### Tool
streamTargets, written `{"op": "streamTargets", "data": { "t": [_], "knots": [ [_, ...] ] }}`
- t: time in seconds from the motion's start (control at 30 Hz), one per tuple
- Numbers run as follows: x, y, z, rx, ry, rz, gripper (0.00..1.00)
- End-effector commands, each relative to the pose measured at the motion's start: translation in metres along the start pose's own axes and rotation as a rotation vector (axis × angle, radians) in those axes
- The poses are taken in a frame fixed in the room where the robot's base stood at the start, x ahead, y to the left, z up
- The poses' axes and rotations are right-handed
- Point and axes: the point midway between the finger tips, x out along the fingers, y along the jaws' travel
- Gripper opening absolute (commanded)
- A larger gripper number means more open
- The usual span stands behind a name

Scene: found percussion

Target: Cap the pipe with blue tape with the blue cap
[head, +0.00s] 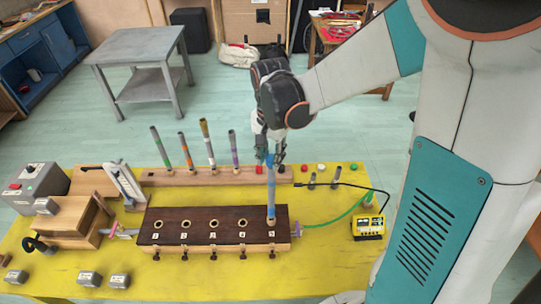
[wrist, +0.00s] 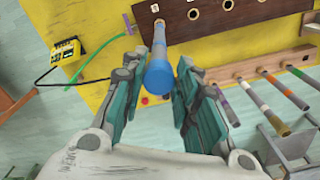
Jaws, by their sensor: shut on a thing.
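The pipe (head: 271,200), pale grey-blue, stands upright in the rightmost hole of the dark wooden block (head: 190,216). In the wrist view the pipe (wrist: 159,34) runs from the block toward my gripper. The blue cap (head: 269,159) is at the pipe's top end, in line with it; I cannot tell whether it is fully seated. In the wrist view the blue cap (wrist: 157,76) lies between my fingers. My gripper (head: 270,158) points down and is shut on the blue cap; its fingers also show in the wrist view (wrist: 158,88).
A rear rack (head: 185,179) holds several taped pipes leaning upward. A yellow device (head: 369,227) with a black cable and a green tube stands right. Clamps and boxes are left.

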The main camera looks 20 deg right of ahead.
Motion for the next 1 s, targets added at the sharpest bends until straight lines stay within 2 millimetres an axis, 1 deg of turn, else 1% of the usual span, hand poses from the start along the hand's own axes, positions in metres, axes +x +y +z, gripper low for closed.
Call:
{"op": "streamTargets", "data": {
  "t": [1.0],
  "knots": [
    [0.021, 0.0, 0.0, 0.0, 0.0, 0.0, 0.18]
  ]
}}
